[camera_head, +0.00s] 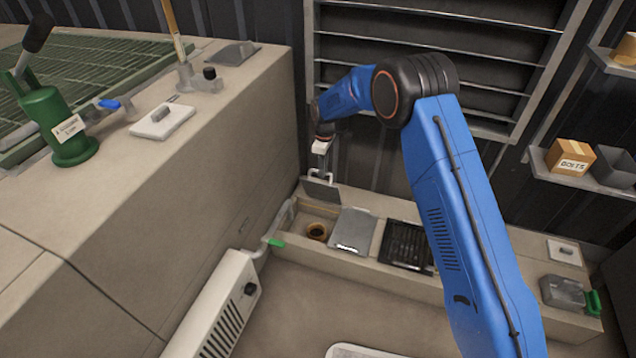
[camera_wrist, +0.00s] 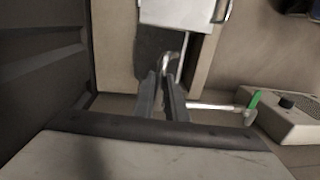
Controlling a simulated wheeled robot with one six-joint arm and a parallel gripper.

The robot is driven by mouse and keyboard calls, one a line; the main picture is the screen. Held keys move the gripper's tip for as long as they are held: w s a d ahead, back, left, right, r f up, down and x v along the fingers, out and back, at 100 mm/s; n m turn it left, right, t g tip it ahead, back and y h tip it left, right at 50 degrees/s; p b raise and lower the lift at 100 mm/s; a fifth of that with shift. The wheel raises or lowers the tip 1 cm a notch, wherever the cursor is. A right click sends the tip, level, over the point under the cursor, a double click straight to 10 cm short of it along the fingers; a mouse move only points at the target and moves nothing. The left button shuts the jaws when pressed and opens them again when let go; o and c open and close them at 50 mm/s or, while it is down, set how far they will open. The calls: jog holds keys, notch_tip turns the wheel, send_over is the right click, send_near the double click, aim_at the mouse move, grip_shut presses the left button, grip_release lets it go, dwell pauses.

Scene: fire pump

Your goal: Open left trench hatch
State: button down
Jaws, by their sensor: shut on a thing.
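The left trench hatch (camera_head: 321,190) is a dark grey panel at the left end of the trench in the head view. It stands raised and tilted up at the back, and the left opening below it is uncovered. A round brown-rimmed fitting (camera_head: 317,231) shows in that opening. My gripper (camera_head: 321,172) is above the panel, shut on its pale handle. In the wrist view my gripper's fingers (camera_wrist: 162,98) close around a curved metal handle (camera_wrist: 176,66). The contact point is partly hidden by the fingers.
A grey closed cover (camera_head: 352,231) and a black grate (camera_head: 406,245) lie to the right along the trench. A pipe with a green lever (camera_head: 276,243) runs close to the left end. A white heater (camera_head: 216,310) and concrete block (camera_head: 200,190) bound the left side.

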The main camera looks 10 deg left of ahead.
jog(key=shift+w+d, duration=0.2)
jog(key=shift+w, duration=0.65)
jog(key=shift+w+d, duration=0.2)
jog(key=shift+w, duration=0.6)
jog(key=c, duration=1.8)
grip_release()
jog(key=shift+o, duration=0.2)
jog(key=shift+a+r, duration=0.1)
jog(key=shift+r, duration=0.05)
notch_tip(320, 180, up, 10)
jog(key=shift+c, duration=0.3)
